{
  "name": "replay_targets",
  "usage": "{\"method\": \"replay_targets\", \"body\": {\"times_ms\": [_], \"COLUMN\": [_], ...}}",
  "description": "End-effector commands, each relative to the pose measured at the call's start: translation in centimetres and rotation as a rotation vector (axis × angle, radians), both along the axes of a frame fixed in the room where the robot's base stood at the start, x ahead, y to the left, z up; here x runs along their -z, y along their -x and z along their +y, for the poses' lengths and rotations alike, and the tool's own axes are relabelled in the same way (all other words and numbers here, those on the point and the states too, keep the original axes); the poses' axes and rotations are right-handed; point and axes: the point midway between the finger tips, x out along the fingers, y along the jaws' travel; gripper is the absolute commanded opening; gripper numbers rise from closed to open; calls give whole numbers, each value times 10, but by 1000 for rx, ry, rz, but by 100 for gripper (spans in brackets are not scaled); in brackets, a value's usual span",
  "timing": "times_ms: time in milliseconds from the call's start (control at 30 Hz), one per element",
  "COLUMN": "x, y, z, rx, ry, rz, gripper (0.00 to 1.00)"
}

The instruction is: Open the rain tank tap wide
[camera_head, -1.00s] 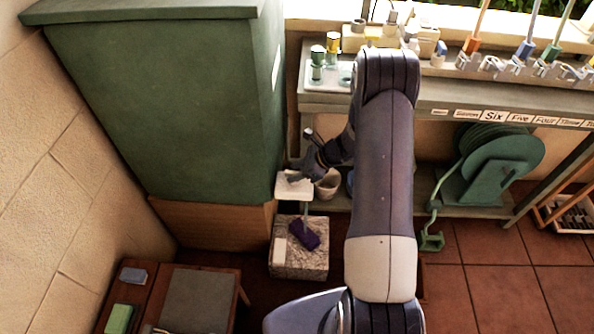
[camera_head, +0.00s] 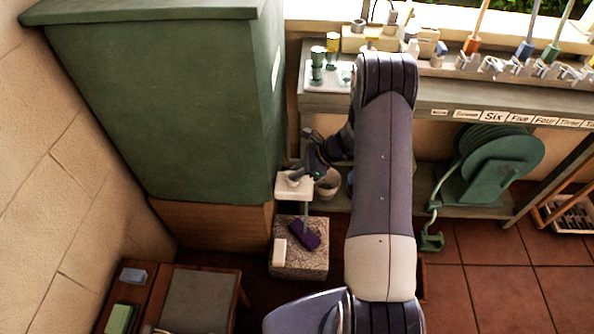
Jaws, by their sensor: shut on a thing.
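The large green rain tank (camera_head: 160,100) stands at the left on a wooden base (camera_head: 215,225). A pale block-like fitting (camera_head: 293,193) juts out by the tank's lower right edge, where the tap is. My gripper (camera_head: 296,178) is at the top of this fitting, shut on what looks like the tap handle. My dark fingers and wrist hide most of the handle, so its angle cannot be read. A thin pale vertical strip (camera_head: 306,212) hangs below the fitting; I cannot tell whether it is water.
A stone block (camera_head: 285,268) below bears a purple item (camera_head: 304,234) and a small cream bar (camera_head: 280,252). A cup (camera_head: 328,185) stands right of my gripper. A green hose reel (camera_head: 495,165) is under the counter (camera_head: 450,97). A low wooden table (camera_head: 155,290) is at lower left.

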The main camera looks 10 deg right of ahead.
Motion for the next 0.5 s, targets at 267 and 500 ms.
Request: {"method": "replay_targets", "body": {"times_ms": [267,500], "x": [0,0], "y": [0,0], "z": [0,0], "rx": [-4,-3], "ry": [1,0], "rz": [-3,-1], "gripper": [17,37]}}
